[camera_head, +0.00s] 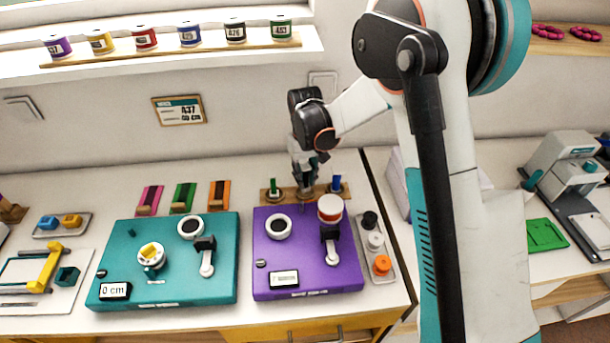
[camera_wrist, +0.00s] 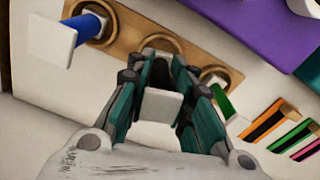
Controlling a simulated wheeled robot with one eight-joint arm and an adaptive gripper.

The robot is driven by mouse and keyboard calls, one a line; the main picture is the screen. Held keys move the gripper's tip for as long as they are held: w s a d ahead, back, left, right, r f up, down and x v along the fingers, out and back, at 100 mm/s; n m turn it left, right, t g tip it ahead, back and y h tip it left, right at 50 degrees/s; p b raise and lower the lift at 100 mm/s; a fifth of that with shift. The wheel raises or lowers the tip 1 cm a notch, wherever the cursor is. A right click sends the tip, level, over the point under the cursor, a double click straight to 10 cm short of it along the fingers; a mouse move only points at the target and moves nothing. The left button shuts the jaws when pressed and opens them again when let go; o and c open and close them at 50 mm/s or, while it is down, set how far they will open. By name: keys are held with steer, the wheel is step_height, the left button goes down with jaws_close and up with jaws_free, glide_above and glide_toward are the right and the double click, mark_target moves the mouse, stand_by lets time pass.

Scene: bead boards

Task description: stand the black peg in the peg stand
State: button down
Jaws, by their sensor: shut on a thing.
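The wooden peg stand (camera_head: 323,190) lies at the back of the table, behind the purple board. It also shows in the wrist view (camera_wrist: 128,33), with round sockets in a row. A blue peg (camera_head: 336,183) stands at its right end and a green peg (camera_head: 273,186) at its left end. My gripper (camera_head: 304,191) is over the middle socket. In the wrist view, my gripper (camera_wrist: 160,95) is shut on the black peg (camera_wrist: 161,74), whose pale square end (camera_wrist: 160,106) faces the camera. Fingers hide its lower part, so I cannot tell whether it is inside the socket.
A grey tray (camera_head: 386,271) with several knobs lies to the right. The wall is close behind.

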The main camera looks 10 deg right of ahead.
mark_target(305, 166)
steer(key=shift+f+b, duration=0.5)
steer(key=shift+f, duration=0.2)
steer(key=shift+f, duration=0.25)
stand_by(0.3)
steer(key=c, duration=1.3)
jaws_free()
steer(key=shift+r, duration=0.15)
steer(key=shift+r+p, duration=1.75)
steer(key=shift+r, duration=1.65)
